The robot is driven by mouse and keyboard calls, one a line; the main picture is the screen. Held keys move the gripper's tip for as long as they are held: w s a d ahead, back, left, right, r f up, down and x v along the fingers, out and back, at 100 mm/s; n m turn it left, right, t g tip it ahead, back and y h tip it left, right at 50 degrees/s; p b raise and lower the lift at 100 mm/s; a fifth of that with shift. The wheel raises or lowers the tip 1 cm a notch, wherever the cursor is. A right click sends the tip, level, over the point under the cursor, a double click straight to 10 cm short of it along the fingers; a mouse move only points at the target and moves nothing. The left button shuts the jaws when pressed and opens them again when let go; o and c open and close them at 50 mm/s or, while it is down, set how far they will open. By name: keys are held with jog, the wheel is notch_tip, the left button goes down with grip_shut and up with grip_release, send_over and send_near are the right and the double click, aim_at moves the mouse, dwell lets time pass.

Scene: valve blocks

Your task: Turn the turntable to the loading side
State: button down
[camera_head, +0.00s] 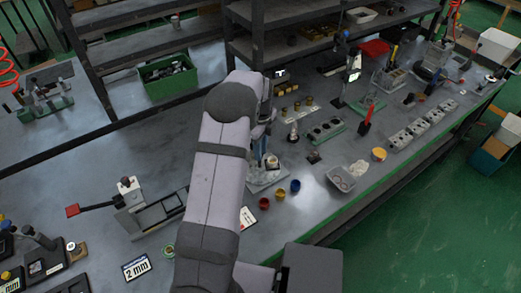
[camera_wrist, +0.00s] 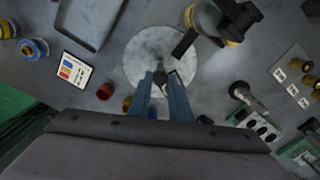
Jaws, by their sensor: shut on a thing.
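The turntable (camera_wrist: 140,58) is a round, mottled grey-white disc in the upper middle of the wrist view. My gripper (camera_wrist: 160,77) reaches over its near edge, with two blue-grey fingers close together. They are shut on a small dark peg (camera_wrist: 161,76) at the disc's near rim.
A red cup (camera_wrist: 105,91) and a printed card (camera_wrist: 73,72) lie left of the disc. A grey tray (camera_wrist: 92,22) is beyond them. Brass parts (camera_wrist: 313,48) and a fixture with round holes (camera_wrist: 258,128) stand to the right. A green bin (camera_head: 168,77) sits at the back.

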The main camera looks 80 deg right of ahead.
jog(key=shift+r+m, duration=0.1)
jog(key=shift+m, duration=0.5)
jog(key=c, duration=1.6)
grip_release()
jog(key=shift+r, duration=0.1)
jog(key=shift+r+b, duration=1.1)
jog(key=shift+r, duration=2.45)
